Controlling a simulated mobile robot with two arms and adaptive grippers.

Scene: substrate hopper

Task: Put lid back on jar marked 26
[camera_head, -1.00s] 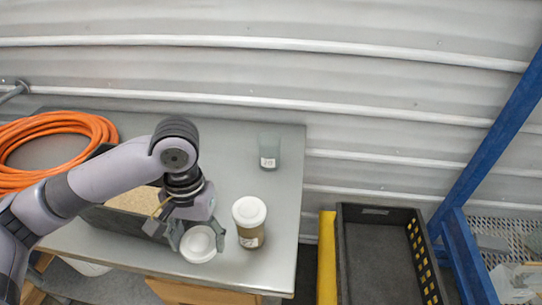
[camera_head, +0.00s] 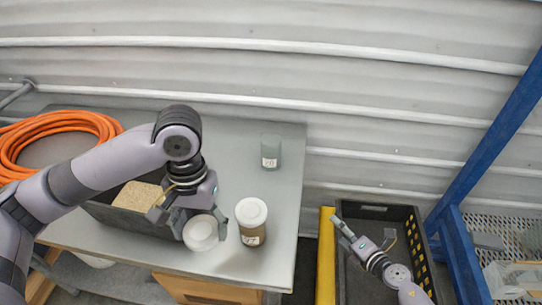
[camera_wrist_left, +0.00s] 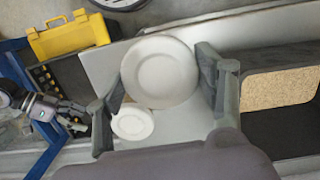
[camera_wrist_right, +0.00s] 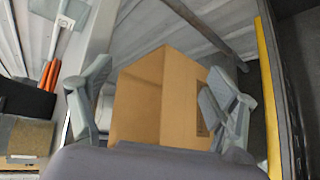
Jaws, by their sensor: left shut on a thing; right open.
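My left gripper (camera_head: 200,222) is shut on a white round lid (camera_head: 201,236) near the table's front edge. The lid also shows large between the fingers in the left wrist view (camera_wrist_left: 160,75). Just right of it stands an upright brown jar (camera_head: 252,237) with a white top and a label; that top appears smaller in the left wrist view (camera_wrist_left: 133,123). A greenish-grey jar (camera_head: 271,146) with a white number label stands farther back, with no white lid on it. I cannot read either label surely. My right gripper (camera_head: 362,233) is open and empty over the dark crate.
A dark bin (camera_head: 112,218) with tan substrate and a coiled orange hose (camera_head: 100,124) occupy the table's left. The dark crate (camera_head: 432,270) and blue frame (camera_head: 492,130) stand to the right. A cardboard box (camera_wrist_right: 155,95) shows beyond my right fingers. The table's (camera_head: 235,150) back middle is clear.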

